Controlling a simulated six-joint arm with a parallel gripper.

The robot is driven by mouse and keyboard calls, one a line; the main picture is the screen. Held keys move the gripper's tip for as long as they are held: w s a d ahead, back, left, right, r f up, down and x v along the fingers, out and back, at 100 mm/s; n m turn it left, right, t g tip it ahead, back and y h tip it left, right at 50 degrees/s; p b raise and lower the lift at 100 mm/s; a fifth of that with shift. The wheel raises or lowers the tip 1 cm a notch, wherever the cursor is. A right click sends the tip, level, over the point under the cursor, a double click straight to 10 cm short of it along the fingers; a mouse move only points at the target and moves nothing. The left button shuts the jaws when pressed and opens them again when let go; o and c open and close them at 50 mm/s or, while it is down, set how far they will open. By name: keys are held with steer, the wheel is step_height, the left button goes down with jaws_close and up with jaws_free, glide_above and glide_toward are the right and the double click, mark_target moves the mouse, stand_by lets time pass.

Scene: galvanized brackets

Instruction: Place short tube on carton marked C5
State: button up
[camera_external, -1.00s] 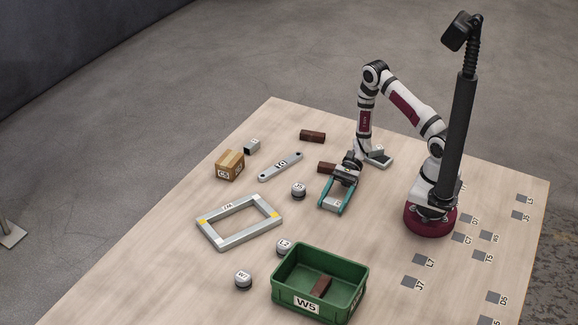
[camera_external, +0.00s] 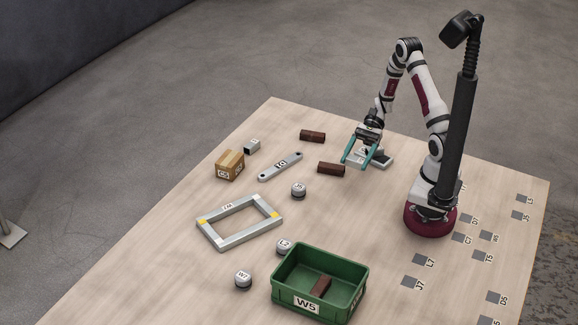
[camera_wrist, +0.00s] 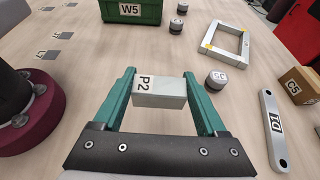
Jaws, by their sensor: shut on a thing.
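A short grey square piece marked P2, which looks like the short tube (camera_wrist: 160,92), is held crosswise between the teal fingers of my gripper (camera_wrist: 161,90). In the external view my gripper (camera_external: 357,160) is near the base, and the held piece is small there. Its height above the table is hard to tell. The brown carton marked C5 (camera_external: 229,166) stands at the left of the table, well apart from my gripper. It also shows at the right edge of the wrist view (camera_wrist: 298,86). Its top looks bare.
A grey tube-like piece (camera_external: 252,146) stands just behind the carton. The flat bar D1 (camera_external: 281,167), brown blocks (camera_external: 313,136) (camera_external: 331,169) and a knob (camera_external: 298,190) lie between carton and gripper. A metal frame (camera_external: 205,228) and green crate W5 (camera_external: 282,295) are nearer the camera.

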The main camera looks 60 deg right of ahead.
steer(key=shift+d+r, duration=0.25)
steer(key=shift+d, duration=0.2)
steer(key=w+r+m+t+h, duration=0.2)
steer(key=w+m+t+h, duration=0.15)
steer(key=w, duration=0.85)
steer(key=w+r+m+t+h, duration=0.2)
steer(key=w+m+t, duration=0.3)
steer(key=w, duration=0.7)
steer(key=w+r+m+t+h, duration=0.2)
steer(key=w+m+t, duration=0.2)
steer(key=w, duration=0.8)
glide_above(229, 158)
steer(key=shift+m+g+h, duration=0.25)
steer(key=shift+m+h, duration=0.1)
steer(key=shift+h, duration=0.1)
step_height(229, 158, down, 6)
steer(key=shift+s+d+f, duration=0.15)
steer(key=shift+f, duration=0.1)
step_height(229, 158, down, 4)
steer(key=shift+f, duration=0.1)
steer(key=shift+f, duration=0.15)
